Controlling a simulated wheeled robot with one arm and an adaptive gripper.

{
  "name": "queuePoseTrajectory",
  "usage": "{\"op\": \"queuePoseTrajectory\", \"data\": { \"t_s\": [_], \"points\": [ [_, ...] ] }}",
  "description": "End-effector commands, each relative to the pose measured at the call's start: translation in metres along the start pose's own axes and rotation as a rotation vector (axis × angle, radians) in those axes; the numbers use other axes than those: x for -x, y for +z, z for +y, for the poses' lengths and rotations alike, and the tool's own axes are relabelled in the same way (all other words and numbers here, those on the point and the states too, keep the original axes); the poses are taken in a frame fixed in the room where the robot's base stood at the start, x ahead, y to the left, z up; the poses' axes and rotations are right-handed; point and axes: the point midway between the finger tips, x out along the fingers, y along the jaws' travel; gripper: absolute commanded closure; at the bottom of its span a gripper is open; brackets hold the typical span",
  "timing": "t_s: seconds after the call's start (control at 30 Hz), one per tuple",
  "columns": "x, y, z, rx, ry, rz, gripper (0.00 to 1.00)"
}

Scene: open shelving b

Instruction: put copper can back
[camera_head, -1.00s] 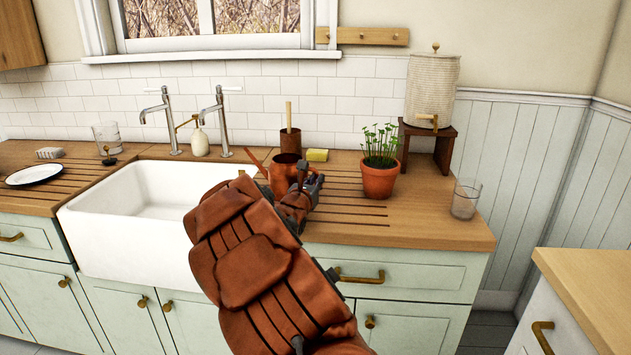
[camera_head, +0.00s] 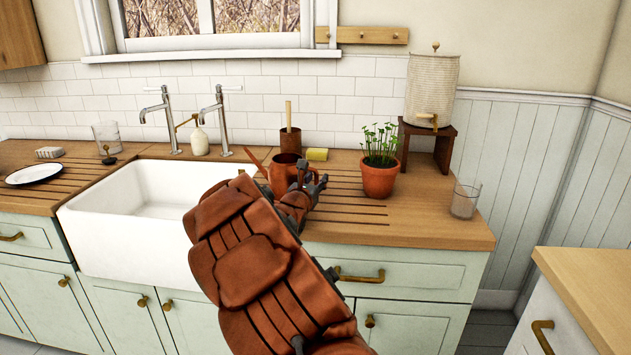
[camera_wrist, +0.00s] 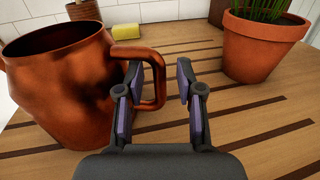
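The copper can (camera_head: 283,172) stands upright on the wooden drainboard to the right of the sink, its spout pointing left. In the wrist view its shiny body (camera_wrist: 65,85) fills the left side, and its loop handle (camera_wrist: 158,75) reaches right, between the two fingers. My gripper (camera_head: 316,182) is at the can's right side. In the wrist view my gripper (camera_wrist: 160,82) is open, one finger to each side of the handle's outer bar, with a gap to the right finger. My arm hides the can's lower part in the head view.
A potted plant (camera_head: 379,180) stands close to the right of the gripper. A yellow sponge (camera_head: 317,155) and a brown pot with a wooden handle (camera_head: 290,140) are behind the can. A glass (camera_head: 466,200) stands near the counter's right end. The white sink (camera_head: 125,240) is left.

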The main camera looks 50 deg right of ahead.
Motion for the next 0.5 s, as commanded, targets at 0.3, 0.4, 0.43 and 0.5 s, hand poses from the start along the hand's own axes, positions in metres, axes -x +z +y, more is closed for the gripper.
{"op": "queuePoseTrajectory", "data": {
  "t_s": [0.3, 0.4, 0.43, 0.5],
  "points": [
    [0.046, 0.000, 0.002, 0.002, 0.004, 0.000, 0.63],
    [0.062, 0.000, 0.000, 0.002, 0.002, -0.001, 0.63],
    [0.066, 0.001, 0.001, 0.001, 0.002, -0.001, 0.63],
    [0.076, 0.001, 0.002, 0.000, 0.004, 0.000, 0.63]
  ]
}}
